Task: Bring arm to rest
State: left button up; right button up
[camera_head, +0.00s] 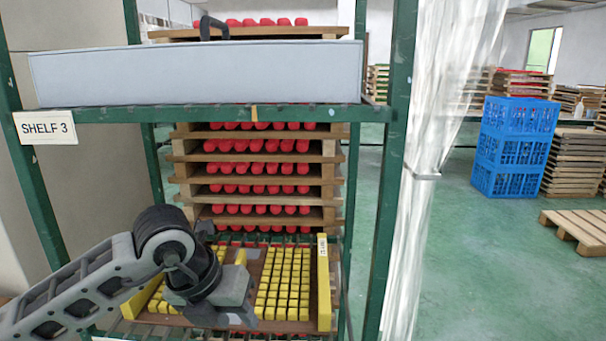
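My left arm comes in from the lower left and reaches to the green shelf rack. My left gripper (238,287) is over the wooden tray (262,326) with rows of yellow blocks (285,285), on the rack's lower level. The wrist covers part of the tray's left half and some blocks. I cannot tell whether the fingers are open or shut, or whether they touch the tray. The tray has yellow side rails (324,284). My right gripper is not in view.
A grey box (195,75) with a dark handle sits on the upper shelf, marked by a SHELF 3 sign (45,128). Stacked trays of red pieces (258,168) stand behind. A clear plastic curtain (425,150) hangs right of the rack. Blue crates (515,146) and a pallet (578,228) stand farther right.

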pick_arm(q)
jog(key=s+d+r+n+g+h, duration=0.1)
jog(key=s+d+r+g+h, duration=0.3)
jog(key=s+d+h, duration=0.95)
jog(key=w+a+r+n+t+h, duration=0.2)
jog(key=w+r+n+t+h, duration=0.15)
jog(key=n+t, duration=0.75)
jog(key=w+a+f+n+t+y, duration=0.4)
jog(key=a+f+n+t+y, duration=0.5)
jog(key=n, duration=0.6)
jog(key=s+a+f+n+g+y, duration=0.2)
jog(key=s+f+n+g+y, duration=0.2)
jog(key=f, duration=0.5)
jog(key=s+a+f+n+g+y, duration=0.3)
jog(key=s+f+n+g, duration=0.1)
jog(key=s+f, duration=0.3)
notch_tip(320, 180, down, 3)
jog(key=shift+a+r+n+g+y, duration=0.15)
jog(key=shift+a+n+g+y, duration=0.15)
jog(key=shift+n+g+y, duration=0.1)
